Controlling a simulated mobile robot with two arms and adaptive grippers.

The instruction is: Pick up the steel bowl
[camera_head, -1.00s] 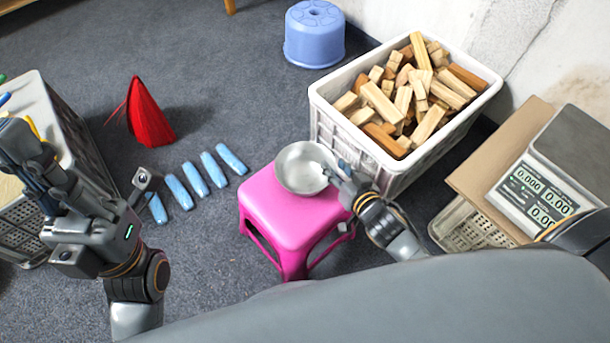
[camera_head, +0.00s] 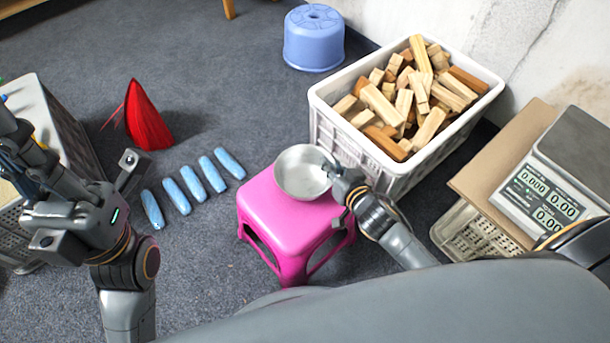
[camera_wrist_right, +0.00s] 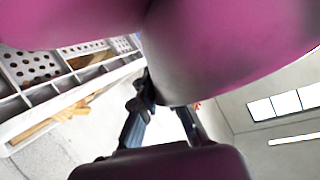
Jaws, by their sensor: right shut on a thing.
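The round steel bowl (camera_head: 298,174) is on or just above the pink stool (camera_head: 273,218); I cannot tell whether it touches the seat. My right gripper (camera_head: 331,170) is shut on the bowl's right-hand rim. In the right wrist view, the right gripper's fingers (camera_wrist_right: 163,112) reach up to a curved, magenta-tinted surface filling the top, which hides the grip itself. My left gripper (camera_head: 22,160) is at the left, far from the bowl; its fingers overlap in the view and I cannot tell whether it is open.
A white crate (camera_head: 318,101) of wooden blocks stands close behind the bowl. A scale (camera_head: 562,170) is at the right. Several blue rolled items (camera_head: 191,181) and a red net bundle (camera_head: 147,118) lie left on the carpet. A blue stool (camera_head: 314,38) stands behind.

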